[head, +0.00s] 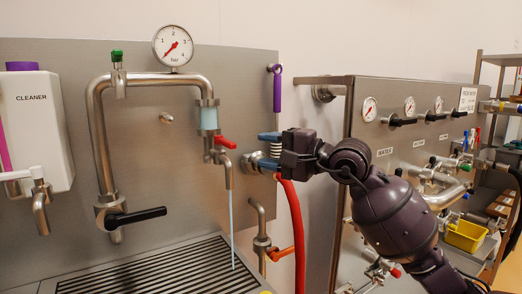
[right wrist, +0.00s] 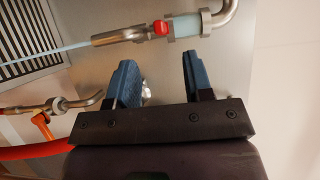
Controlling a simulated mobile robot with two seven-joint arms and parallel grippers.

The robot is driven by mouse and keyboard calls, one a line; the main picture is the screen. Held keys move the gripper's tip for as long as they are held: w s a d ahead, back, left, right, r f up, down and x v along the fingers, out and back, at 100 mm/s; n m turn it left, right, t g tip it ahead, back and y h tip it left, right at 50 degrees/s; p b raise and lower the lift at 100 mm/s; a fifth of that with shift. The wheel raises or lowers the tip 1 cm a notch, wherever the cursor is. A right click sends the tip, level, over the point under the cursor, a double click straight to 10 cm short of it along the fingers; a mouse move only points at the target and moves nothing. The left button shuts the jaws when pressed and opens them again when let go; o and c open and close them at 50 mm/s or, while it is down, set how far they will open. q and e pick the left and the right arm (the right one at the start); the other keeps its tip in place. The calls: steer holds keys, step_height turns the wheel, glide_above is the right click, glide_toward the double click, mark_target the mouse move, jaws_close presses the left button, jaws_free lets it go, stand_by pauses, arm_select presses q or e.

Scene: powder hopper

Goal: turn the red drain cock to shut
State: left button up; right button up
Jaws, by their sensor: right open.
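The red drain cock (head: 226,142) sits on the pipe below the pale blue sight glass (head: 208,118). Its lever points out to the right in the head view. A thin pale stream (head: 232,230) runs from the spout below it down to the grate. In the right wrist view the red cock (right wrist: 160,28) lies beyond the fingertips, beside the sight glass (right wrist: 185,25). My right gripper (head: 259,149) is open and empty, to the right of the cock and apart from it. Its two blue fingers also show in the right wrist view (right wrist: 160,60). My left gripper is not in view.
A pipe with an orange handle (head: 281,254) and a red hose (head: 297,235) stand below my right gripper. A purple-handled tool (head: 277,88) hangs above it. A black-handled valve (head: 136,217) is at left, and a slotted drain grate (head: 150,270) lies below.

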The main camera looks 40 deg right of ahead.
mark_target(234, 147)
steer(key=b+x, duration=0.1)
steer(key=x, duration=0.7)
steer(key=shift+w+a+f, duration=0.15)
steer(key=shift+w, duration=0.15)
steer(key=shift+w+a, duration=0.2)
steer(key=shift+w, duration=0.1)
steer(key=shift+c, duration=0.3)
steer(key=c, duration=0.8)
steer(key=shift+o, duration=0.2)
steer(key=shift+a, duration=0.15)
